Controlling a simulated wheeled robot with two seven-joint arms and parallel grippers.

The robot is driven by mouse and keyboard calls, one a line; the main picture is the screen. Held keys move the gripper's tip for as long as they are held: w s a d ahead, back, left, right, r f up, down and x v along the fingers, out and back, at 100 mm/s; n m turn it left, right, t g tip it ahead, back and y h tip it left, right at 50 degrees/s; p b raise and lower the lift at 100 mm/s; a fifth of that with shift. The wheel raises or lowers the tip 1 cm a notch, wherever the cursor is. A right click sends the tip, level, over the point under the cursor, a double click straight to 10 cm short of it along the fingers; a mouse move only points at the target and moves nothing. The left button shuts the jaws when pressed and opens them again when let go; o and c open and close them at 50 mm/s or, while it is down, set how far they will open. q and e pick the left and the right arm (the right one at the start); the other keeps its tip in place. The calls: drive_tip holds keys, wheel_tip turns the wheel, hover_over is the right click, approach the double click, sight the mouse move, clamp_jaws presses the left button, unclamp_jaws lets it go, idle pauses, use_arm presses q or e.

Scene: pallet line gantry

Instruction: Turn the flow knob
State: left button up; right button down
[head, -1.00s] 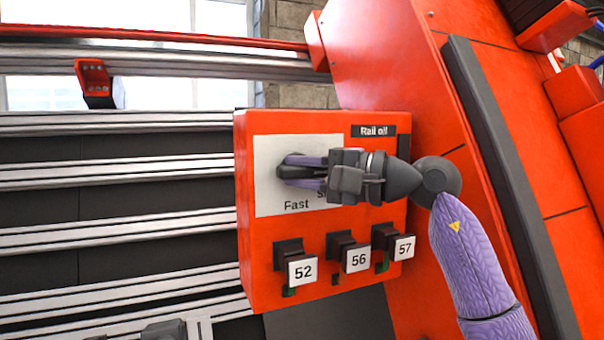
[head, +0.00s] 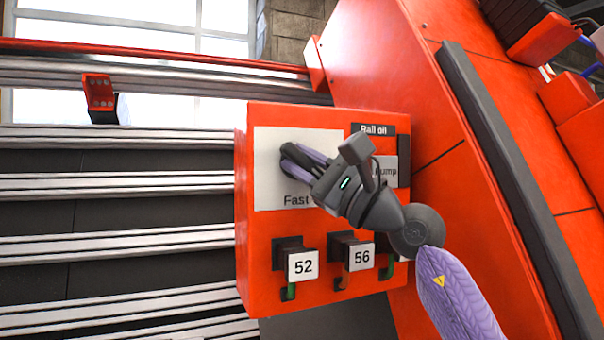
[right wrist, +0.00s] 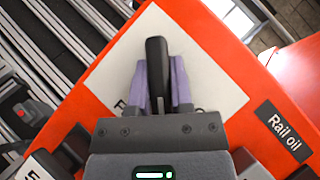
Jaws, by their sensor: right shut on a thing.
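The flow knob (right wrist: 156,68) is a dark, elongated handle on the white plate (head: 266,180) of the orange box. In the right wrist view it stands between the two purple fingers of my right gripper (right wrist: 160,85). In the head view the right gripper (head: 302,158) is shut on the knob, tilted with its wrist to the lower right. The word "Fast" shows on the plate below the fingers; other plate lettering is hidden behind the gripper. My left gripper is not in view.
The orange box (head: 256,270) carries a "Rail oil" label (head: 374,130). Below are dark switches tagged 52 (head: 303,266) and 56 (head: 359,262); a third is partly hidden by my wrist. Metal rails (head: 120,184) run on the left. A slanted orange panel (head: 420,110) stands right.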

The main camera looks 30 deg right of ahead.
drive_tip(key=shift+w+f+m+t, duration=0.1)
drive_tip(key=shift+f+m+t, duration=0.05)
drive_tip(key=shift+m+t, duration=0.4)
drive_tip(key=c, duration=0.5)
unclamp_jaws()
drive_tip(key=b+v, duration=0.7)
drive_tip(key=v, duration=0.3)
drive_tip(key=shift+r, duration=0.2)
